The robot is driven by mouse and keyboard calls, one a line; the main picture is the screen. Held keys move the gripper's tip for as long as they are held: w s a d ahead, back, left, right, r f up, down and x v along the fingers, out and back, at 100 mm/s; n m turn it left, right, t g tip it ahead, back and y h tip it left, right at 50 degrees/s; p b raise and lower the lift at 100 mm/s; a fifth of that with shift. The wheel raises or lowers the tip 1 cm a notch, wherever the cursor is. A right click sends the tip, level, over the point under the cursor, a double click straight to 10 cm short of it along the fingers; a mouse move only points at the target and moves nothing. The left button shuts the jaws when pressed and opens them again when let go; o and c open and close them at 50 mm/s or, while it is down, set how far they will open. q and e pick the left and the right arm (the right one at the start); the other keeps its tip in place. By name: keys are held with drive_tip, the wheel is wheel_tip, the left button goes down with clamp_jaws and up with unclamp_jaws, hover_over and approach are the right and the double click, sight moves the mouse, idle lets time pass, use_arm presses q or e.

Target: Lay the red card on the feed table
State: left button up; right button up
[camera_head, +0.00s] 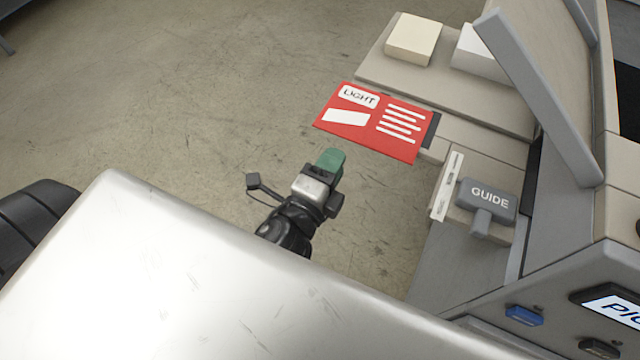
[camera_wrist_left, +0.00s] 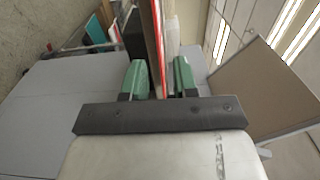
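The red card (camera_head: 358,132), printed "LIGHT" with white blocks and lines, sticks out over the floor from the left side of the machine. Its right end is by a dark strip (camera_head: 432,129). My left gripper (camera_head: 331,161) is just below the card's lower left edge, with a small gap showing in the head view. In the left wrist view its green fingers (camera_wrist_left: 160,78) are apart, and the red card (camera_wrist_left: 158,45) appears edge-on in line with the gap. I see no finger touching it. I cannot tell which surface is the feed table. My right gripper is out of view.
A beige shelf (camera_head: 455,95) holds a cream block (camera_head: 413,39) and a white block (camera_head: 480,54). A grey "GUIDE" handle (camera_head: 486,199) and a white rail (camera_head: 447,187) lie right of the gripper. A tilted panel (camera_head: 535,90) rises at right. Floor at left is clear.

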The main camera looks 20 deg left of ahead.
use_arm(q)
drive_tip(key=s+b, duration=0.1)
drive_tip(key=s, duration=0.4)
drive_tip(key=shift+a, duration=0.15)
drive_tip(key=s+a+f+n+g, duration=0.1)
drive_tip(key=s+f+n+g, duration=0.15)
drive_tip(key=f, duration=1.05)
drive_tip(key=s+f+n+g, duration=0.2)
drive_tip(key=f+n+g, duration=0.15)
drive_tip(key=f, duration=0.95)
drive_tip(key=s+a+f+n+g, duration=0.15)
drive_tip(key=f+g, duration=0.25)
drive_tip(key=f, duration=0.9)
drive_tip(key=s+a+f+n+g, duration=0.3)
drive_tip(key=s+f, duration=0.4)
drive_tip(key=s, duration=0.3)
drive_tip(key=s+a+f+n+g+y, duration=0.1)
drive_tip(key=s+a+f+n+g, duration=0.3)
drive_tip(key=s+f+n, duration=0.2)
drive_tip(key=s+f, duration=0.2)
drive_tip(key=s, duration=0.2)
